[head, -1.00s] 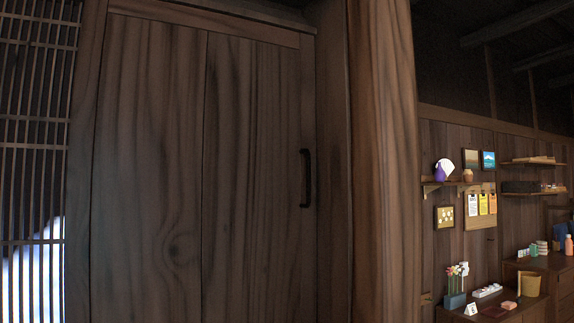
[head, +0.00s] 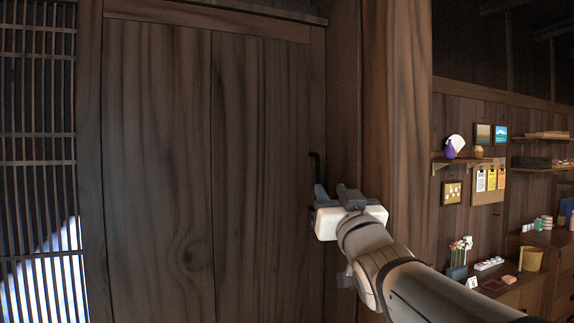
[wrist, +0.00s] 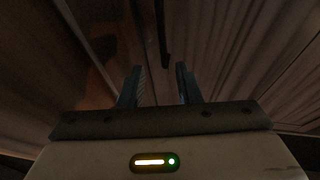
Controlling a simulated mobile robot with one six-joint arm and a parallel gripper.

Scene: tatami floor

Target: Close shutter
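The shutter (head: 160,160) is a dark brown wooden panel filling the left and middle of the head view. Its black upright handle (head: 317,163) is near its right edge, beside a thick post. My gripper (head: 319,192) is at the handle and hides its lower part. In the wrist view, my gripper (wrist: 160,84) is open, with its two fingers apart. The dark handle bar (wrist: 161,35) shows beyond the fingertips, roughly in line with the gap. I cannot tell whether the fingers touch it.
A wooden post (head: 397,110) stands right of the shutter, with my arm in front of it. A lattice screen (head: 38,150) is at the left. Farther right are a wall shelf (head: 468,161) with small items and a low cabinet (head: 530,290).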

